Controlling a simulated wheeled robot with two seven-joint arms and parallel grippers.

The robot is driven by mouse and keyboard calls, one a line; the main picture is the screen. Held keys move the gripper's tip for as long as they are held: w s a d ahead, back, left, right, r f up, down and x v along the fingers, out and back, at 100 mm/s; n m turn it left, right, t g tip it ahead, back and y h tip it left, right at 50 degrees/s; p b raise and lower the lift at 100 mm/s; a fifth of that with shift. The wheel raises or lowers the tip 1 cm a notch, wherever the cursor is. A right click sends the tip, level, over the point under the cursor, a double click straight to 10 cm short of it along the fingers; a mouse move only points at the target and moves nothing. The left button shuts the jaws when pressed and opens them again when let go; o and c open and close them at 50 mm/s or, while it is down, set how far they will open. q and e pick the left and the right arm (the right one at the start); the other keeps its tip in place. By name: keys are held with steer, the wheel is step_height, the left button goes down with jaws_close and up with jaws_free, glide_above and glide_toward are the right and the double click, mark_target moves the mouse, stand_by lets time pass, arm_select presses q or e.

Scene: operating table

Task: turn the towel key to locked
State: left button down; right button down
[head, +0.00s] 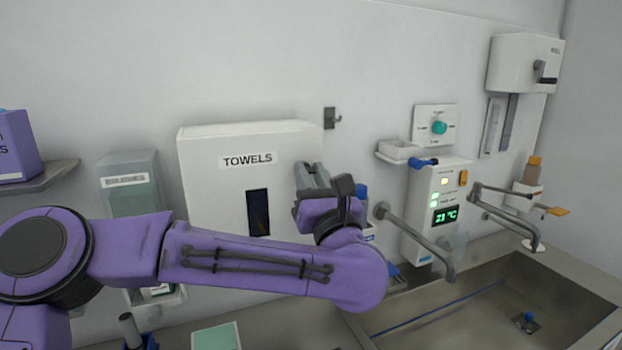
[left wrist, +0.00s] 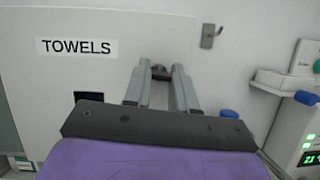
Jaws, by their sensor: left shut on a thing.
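The white towel dispenser (head: 215,200) is mounted on the wall, with a "TOWELS" label on its front; it also fills the left of the left wrist view (left wrist: 110,70). My left gripper (head: 312,170) is at the dispenser's right-hand part, its grey fingers pointing toward it. In the left wrist view the fingers (left wrist: 160,76) are shut on a small dark piece (left wrist: 160,72), which appears to be the towel key. The fingers hide most of the key, so I cannot tell which way it is turned. My right gripper is not in view.
A metal hook (head: 331,118) is on the wall right of the dispenser. A control panel (head: 437,208) with a green display, a tap (head: 420,236) and a steel sink (head: 480,310) are further right. A brush dispenser (head: 128,180) stands left.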

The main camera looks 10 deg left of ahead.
arm_select(q)
steer(key=m+h, duration=0.2)
steer(key=m, duration=0.2)
steer(key=m+h, duration=0.2)
steer(key=m, duration=0.2)
steer(key=m+h, duration=0.2)
steer(key=m, duration=0.3)
steer(key=shift+s+a+r+t+p, duration=0.1)
steer(key=shift+a+r+t+p, duration=0.05)
steer(key=shift+r+t+p, duration=0.2)
steer(key=m+h+p, duration=0.1)
steer(key=m+p, duration=0.1)
steer(key=m, duration=0.1)
steer(key=shift+r, duration=0.1)
steer(key=m+g+h+p, duration=0.1)
steer(key=m+p, duration=0.2)
steer(key=shift+g, duration=0.25)
steer(key=shift+m+g+p, duration=0.3)
steer(key=shift+m+p, duration=0.55)
steer(key=shift+m, duration=0.05)
steer(key=shift+f, duration=0.2)
steer(key=c, duration=0.9)
jaws_free()
